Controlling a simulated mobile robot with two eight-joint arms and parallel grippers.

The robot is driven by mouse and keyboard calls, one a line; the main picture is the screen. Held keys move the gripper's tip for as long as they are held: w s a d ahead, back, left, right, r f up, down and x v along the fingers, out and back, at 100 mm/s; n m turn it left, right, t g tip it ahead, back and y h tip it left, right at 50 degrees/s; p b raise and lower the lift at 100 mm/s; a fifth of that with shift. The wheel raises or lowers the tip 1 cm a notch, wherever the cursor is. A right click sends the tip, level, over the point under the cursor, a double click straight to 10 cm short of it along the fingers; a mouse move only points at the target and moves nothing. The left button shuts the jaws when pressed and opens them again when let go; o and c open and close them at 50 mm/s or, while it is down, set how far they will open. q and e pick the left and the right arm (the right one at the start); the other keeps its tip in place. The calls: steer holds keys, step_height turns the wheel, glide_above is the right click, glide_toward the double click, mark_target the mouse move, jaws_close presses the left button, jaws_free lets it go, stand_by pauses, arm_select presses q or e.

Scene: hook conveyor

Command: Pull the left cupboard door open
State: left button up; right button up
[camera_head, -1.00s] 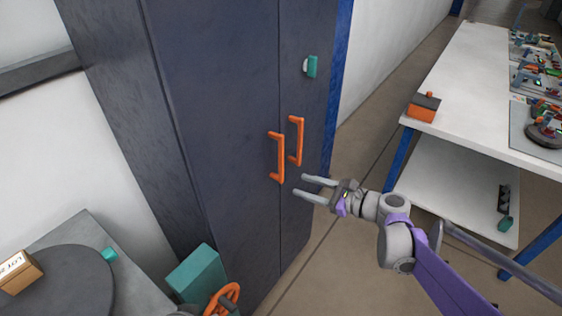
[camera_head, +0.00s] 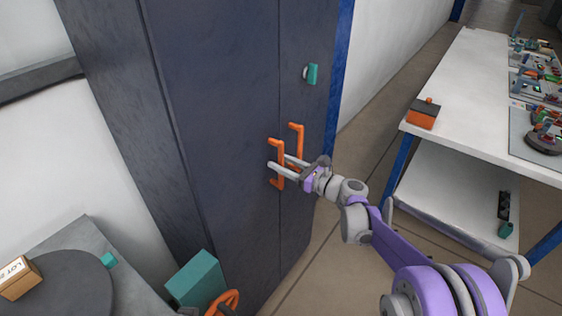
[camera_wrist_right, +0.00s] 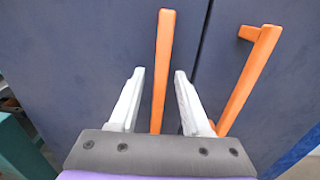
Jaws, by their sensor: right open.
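The dark cupboard's left door (camera_head: 215,100) is shut, flush with the right door (camera_head: 305,105) along a narrow seam. Its upright orange left handle (camera_head: 277,150) is near that seam. My right gripper (camera_head: 278,161) is open at this handle, one finger on each side of the bar. In the right wrist view, the left handle (camera_wrist_right: 164,60) runs between the two spread fingers (camera_wrist_right: 159,74), with gaps on both sides. The right handle (camera_wrist_right: 248,80) lies just outside the right finger. My left gripper is not in view.
A teal lock-like piece (camera_head: 312,74) sits high on the right door. A teal box (camera_head: 195,280) and an orange wheel (camera_head: 222,302) stand low in front of the cupboard. A white table (camera_head: 465,95) with an orange-and-grey box (camera_head: 423,113) is at right. Floor between is clear.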

steer(key=shift+w+a, duration=0.1)
steer(key=shift+a, duration=0.05)
steer(key=shift+c, duration=0.3)
jaws_close()
stand_by(1.1)
